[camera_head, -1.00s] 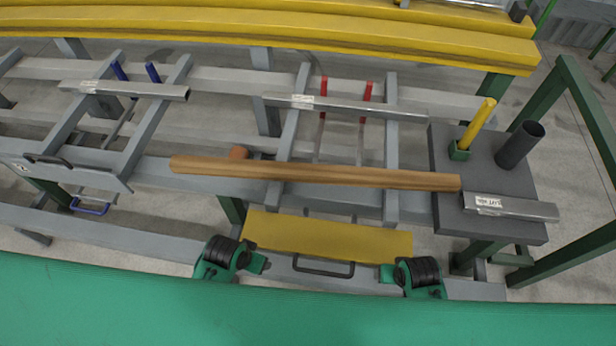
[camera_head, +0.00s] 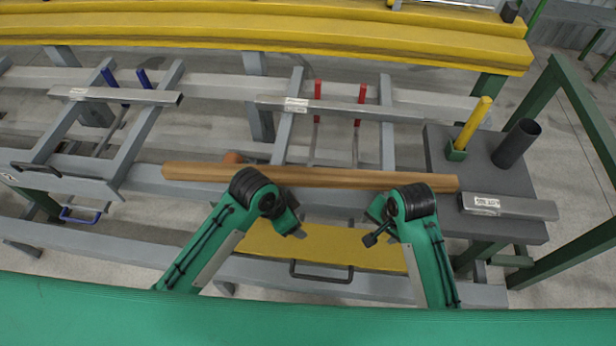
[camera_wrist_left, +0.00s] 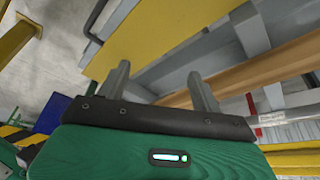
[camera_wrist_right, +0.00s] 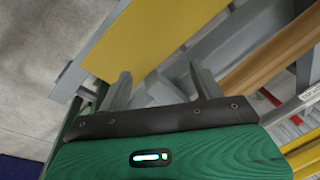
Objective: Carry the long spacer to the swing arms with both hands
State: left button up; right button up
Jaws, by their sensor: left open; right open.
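The long spacer looks to be the long brown wooden bar (camera_head: 340,177), lying across the grey frame with its right end on a dark plate. It also shows in the left wrist view (camera_wrist_left: 262,76) and the right wrist view (camera_wrist_right: 268,58). My left gripper (camera_head: 300,230) is open and empty on the near side of the bar; part of my left arm overlaps the bar. My right gripper (camera_head: 371,238) is open and empty, also on the near side, further right. Grey crossbars (camera_head: 287,130) beyond the bar may be the swing arms; I cannot tell for sure.
A yellow panel (camera_head: 340,248) with a black handle lies below the grippers. Red levers (camera_head: 357,110) and a labelled grey bar (camera_head: 340,109) are beyond.

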pick_arm(q)
jog(key=w+d+m, duration=0.2)
jog(key=w, duration=0.3)
pick_arm(e)
jog(key=w+a+m, duration=0.2)
jog(key=w+m, duration=0.1)
jog(key=w, duration=0.3)
notch_tip(320, 180, up, 8)
jog(key=m+g+h, duration=0.1)
jog(key=m+g, duration=0.1)
jog(key=m, duration=0.6)
send_over(355, 175)
pick_arm(q)
notch_tip(355, 175, up, 6)
jog(key=m+g+y, duration=0.2)
jog(key=m+y, duration=0.2)
send_over(284, 172)
jog(key=shift+f, duration=0.15)
pick_arm(e)
jog(key=shift+s, duration=0.1)
pick_arm(q)
notch_tip(284, 172, down, 14)
jog(key=shift+r, duration=0.1)
pick_arm(e)
notch_tip(284, 172, down, 14)
jog(key=shift+r, duration=0.1)
pick_arm(q)
jog(key=shift+c, duration=0.5)
pick_arm(e)
jog(key=shift+c, duration=0.5)
